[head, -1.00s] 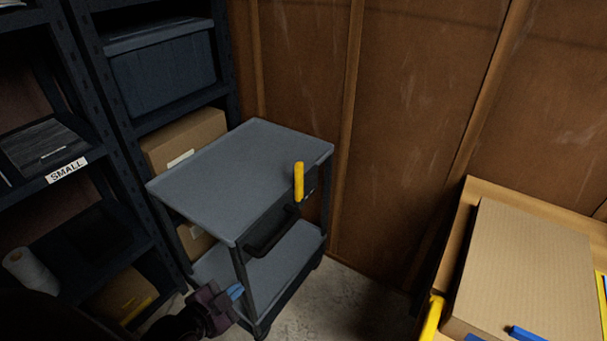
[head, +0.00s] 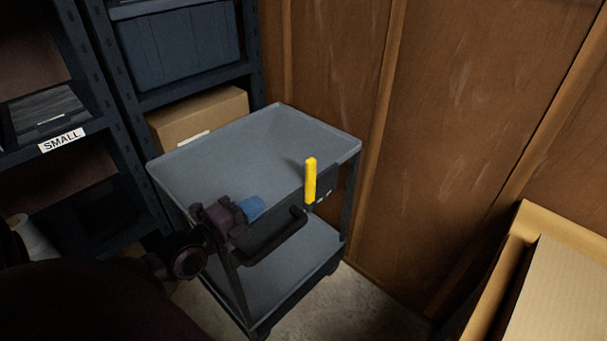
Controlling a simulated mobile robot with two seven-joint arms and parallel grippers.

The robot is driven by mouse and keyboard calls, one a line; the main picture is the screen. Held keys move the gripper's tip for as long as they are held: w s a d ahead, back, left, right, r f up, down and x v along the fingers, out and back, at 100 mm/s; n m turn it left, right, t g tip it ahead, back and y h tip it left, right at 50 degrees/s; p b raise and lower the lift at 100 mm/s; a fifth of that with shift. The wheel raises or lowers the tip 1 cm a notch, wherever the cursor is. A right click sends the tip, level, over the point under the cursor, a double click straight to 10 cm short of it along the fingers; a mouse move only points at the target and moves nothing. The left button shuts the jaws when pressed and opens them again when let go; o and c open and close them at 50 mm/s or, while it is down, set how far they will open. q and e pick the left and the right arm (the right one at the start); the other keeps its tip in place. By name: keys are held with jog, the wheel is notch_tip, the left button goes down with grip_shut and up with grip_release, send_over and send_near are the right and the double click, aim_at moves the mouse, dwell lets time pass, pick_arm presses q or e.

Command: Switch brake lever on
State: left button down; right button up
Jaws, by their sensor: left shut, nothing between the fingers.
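The brake lever is a yellow upright handle (head: 310,180) on the front right edge of the grey two-shelf cart (head: 255,135). It stands nearly vertical, its top rising above the tray's rim. My left gripper (head: 254,207), dark with blue fingertips, is at the cart's front edge, left of the lever and a little lower in the picture. Its fingers are shut and empty, pointing right towards the lever with a clear gap between. My left arm covers the lower left of the view. My right gripper does not show.
A dark push handle (head: 275,242) sticks out of the cart's front below the lever. Shelving with a cardboard box (head: 200,118) and a blue-grey bin (head: 180,45) stands behind left. A wooden wall (head: 450,120) is behind. A cardboard box (head: 570,300) is at lower right. Some floor is bare.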

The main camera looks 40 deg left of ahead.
pick_arm(q)
jog(key=shift+w, duration=0.1)
send_near(308, 170)
jog(key=w, duration=0.4)
jog(key=w+b, duration=0.1)
jog(key=w, duration=0.1)
jog(key=shift+w+d, duration=0.1)
jog(key=shift+d, duration=0.25)
jog(key=shift+w, duration=0.6)
